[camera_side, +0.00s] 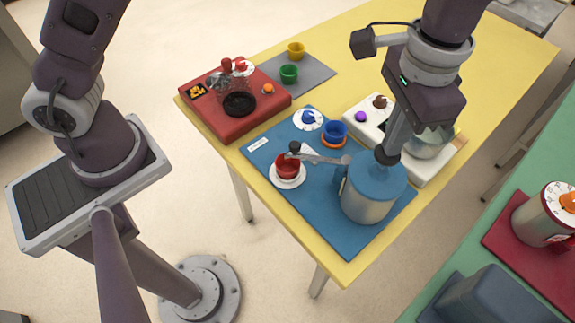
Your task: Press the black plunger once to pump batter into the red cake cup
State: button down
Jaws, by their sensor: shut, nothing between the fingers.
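The batter dispenser (368,200) is a metal can with a blue lid, standing on a blue mat (340,238). Its black plunger (386,157) stands on top of the lid. A grey spout (325,158) reaches left from the dispenser and ends in a dark tip over the red cake cup (288,168). The cup stands upright on a white saucer (275,183); its inside is partly hidden by the spout end. My gripper (392,143) is shut and empty, pointing down with its fingertips right at the top of the plunger. I cannot tell whether they touch.
A red appliance (262,115) is at the back left, near green (289,74) and yellow (296,51) cups. A white unit (365,115) stands close behind my gripper. The far right of the yellow table is clear.

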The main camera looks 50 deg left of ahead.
jog(key=shift+f, duration=1.25)
jog(key=shift+r, duration=2.05)
notch_tip(320, 180, up, 6)
